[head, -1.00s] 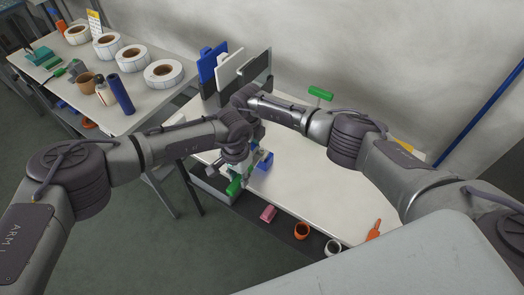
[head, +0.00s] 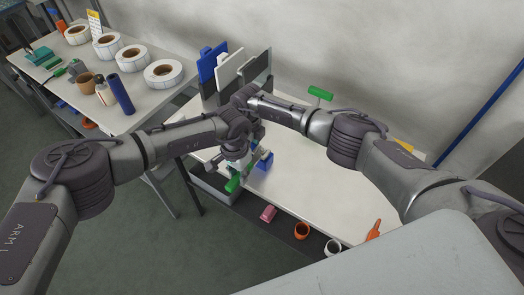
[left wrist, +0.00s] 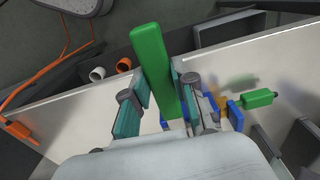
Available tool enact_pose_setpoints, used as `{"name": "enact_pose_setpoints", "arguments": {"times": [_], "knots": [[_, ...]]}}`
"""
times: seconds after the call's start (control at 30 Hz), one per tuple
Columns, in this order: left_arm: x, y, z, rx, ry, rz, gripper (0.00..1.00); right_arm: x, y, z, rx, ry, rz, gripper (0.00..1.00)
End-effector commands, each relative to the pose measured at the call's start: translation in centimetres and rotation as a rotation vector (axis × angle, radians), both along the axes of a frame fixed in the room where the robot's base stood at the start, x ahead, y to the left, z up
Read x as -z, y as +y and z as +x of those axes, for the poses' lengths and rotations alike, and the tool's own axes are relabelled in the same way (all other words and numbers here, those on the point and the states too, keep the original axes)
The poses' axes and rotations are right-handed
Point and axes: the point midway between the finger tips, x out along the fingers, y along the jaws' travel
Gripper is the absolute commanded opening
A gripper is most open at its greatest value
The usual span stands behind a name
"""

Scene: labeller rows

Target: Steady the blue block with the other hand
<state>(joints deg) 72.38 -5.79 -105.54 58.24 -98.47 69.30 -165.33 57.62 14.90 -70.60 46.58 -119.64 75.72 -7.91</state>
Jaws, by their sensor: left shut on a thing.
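My left gripper (left wrist: 163,108) is shut on a long green block (left wrist: 155,66), which stands out between its two fingers in the left wrist view. The green block also shows below my left wrist in the head view (head: 233,185), over the table's front edge. The blue block (head: 264,161) is on the white table just right of my left gripper, partly covered by it. Blue parts also show beside the right-hand finger in the left wrist view (left wrist: 235,115). My right arm reaches in over the table to the same spot; its fingers are hidden behind my left wrist.
Blue, white and grey upright panels (head: 230,70) stand at the back. A green-handled tool (head: 320,93) lies at the back right.

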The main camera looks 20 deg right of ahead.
Motion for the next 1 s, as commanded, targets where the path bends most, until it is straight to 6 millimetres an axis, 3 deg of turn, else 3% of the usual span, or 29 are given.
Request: {"name": "enact_pose_setpoints", "arguments": {"times": [0.53,1.0], "knots": [[0.0,0.42,0.58,0.053,-0.001,0.001,0.0,0.25,-0.15,-0.14,0.001,0.004,-0.003,0.0],[0.0,0.08,0.12,0.0,-0.002,0.0,0.0,0.24,-0.15,-0.14,0.001,0.004,-0.003,0.0]]}}
